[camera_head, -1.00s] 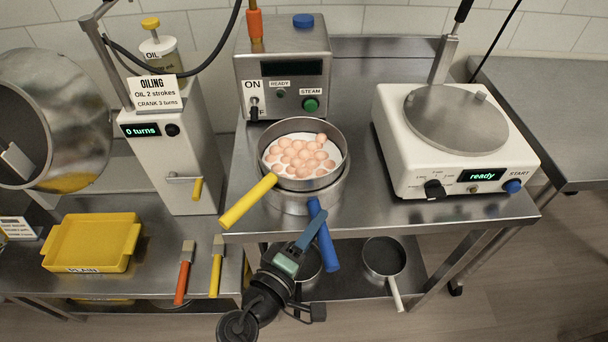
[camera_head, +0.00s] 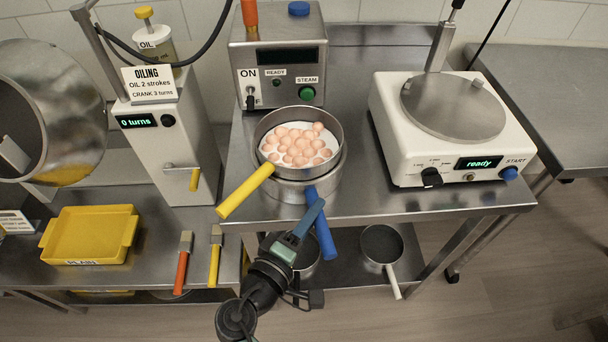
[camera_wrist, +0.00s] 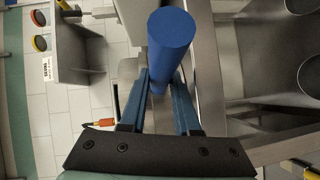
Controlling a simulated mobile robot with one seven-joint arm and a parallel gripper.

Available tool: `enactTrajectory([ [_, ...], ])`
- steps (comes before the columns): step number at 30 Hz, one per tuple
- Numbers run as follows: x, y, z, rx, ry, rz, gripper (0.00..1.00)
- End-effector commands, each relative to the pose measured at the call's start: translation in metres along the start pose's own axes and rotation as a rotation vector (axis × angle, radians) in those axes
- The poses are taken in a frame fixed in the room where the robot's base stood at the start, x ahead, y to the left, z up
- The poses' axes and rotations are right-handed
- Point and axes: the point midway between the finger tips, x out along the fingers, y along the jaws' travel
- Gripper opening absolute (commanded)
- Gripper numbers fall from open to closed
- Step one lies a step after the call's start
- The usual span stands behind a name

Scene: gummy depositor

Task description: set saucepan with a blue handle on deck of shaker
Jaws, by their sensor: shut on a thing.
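The saucepan with a blue handle (camera_head: 322,228) stands on the steel table, below a yellow-handled pan (camera_head: 246,191) that holds several pinkish round pieces. Its body (camera_head: 297,190) is mostly hidden by that upper pan. Its handle sticks out over the table's front edge. My gripper (camera_head: 311,217) is at the blue handle; in the wrist view the jaws (camera_wrist: 160,92) are closed around the handle (camera_wrist: 170,45). The shaker (camera_head: 440,128) is the white machine at the right of the table, its display reading "ready". Its round grey deck (camera_head: 453,110) is bare.
A steam box (camera_head: 279,65) stands behind the pans. A post with a lever (camera_head: 443,48) rises behind the shaker deck. A white-handled pan (camera_head: 382,245) is on the lower shelf. The oiling machine (camera_head: 168,135) and a yellow tray (camera_head: 88,235) are at left. Table space before the shaker is clear.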

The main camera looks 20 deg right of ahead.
Motion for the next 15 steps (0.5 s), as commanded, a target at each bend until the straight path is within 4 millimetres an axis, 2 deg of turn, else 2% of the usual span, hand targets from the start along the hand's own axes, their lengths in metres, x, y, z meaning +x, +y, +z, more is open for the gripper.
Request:
enactTrajectory([
  [5, -0.001, 0.01, -0.003, 0.007, 0.002, 0.005, 0.0],
  [15, -0.009, 0.071, -0.011, 0.01, 0.002, 0.008, 0.0],
])
